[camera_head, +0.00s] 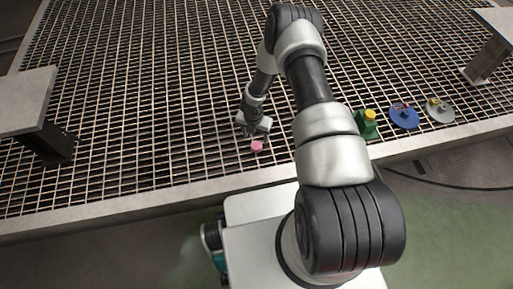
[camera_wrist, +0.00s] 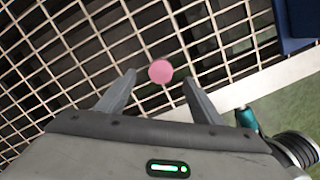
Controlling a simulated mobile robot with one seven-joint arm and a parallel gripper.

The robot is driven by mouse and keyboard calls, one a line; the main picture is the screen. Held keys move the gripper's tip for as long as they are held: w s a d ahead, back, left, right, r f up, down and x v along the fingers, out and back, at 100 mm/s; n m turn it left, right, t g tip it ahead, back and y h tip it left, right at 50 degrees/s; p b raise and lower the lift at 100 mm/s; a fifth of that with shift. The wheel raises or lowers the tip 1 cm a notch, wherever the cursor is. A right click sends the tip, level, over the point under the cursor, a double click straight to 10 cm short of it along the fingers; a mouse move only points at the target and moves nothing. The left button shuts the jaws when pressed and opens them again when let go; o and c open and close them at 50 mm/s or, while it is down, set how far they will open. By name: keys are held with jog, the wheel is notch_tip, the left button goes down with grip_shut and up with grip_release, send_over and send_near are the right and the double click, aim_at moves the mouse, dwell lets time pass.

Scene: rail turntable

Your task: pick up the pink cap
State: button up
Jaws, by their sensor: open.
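The pink cap (camera_head: 257,146) is a small round piece on the metal grating, near its front edge in the head view. In the wrist view the pink cap (camera_wrist: 161,71) shows as a disc just beyond the fingertips and roughly centred between them. My gripper (camera_head: 254,132) is above the grating beside the cap. Its two fingers are spread with nothing between them, as the wrist view of my gripper (camera_wrist: 158,77) shows. I cannot tell the exact height of the fingertips above the cap.
To the right stand a green object with a yellow top (camera_head: 370,116), a blue disc (camera_head: 404,117) and a grey disc (camera_head: 440,111), each disc with small parts on it. Grey raised platforms stand at left (camera_head: 27,101) and right (camera_head: 499,22). The grating (camera_head: 120,130) around the cap is clear.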

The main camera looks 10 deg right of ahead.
aim_at(257, 145)
jog(key=shift+d+f+b, duration=0.15)
jog(key=shift+f+b, duration=0.6)
jog(key=shift+f, duration=2.45)
jog(key=c, duration=1.1)
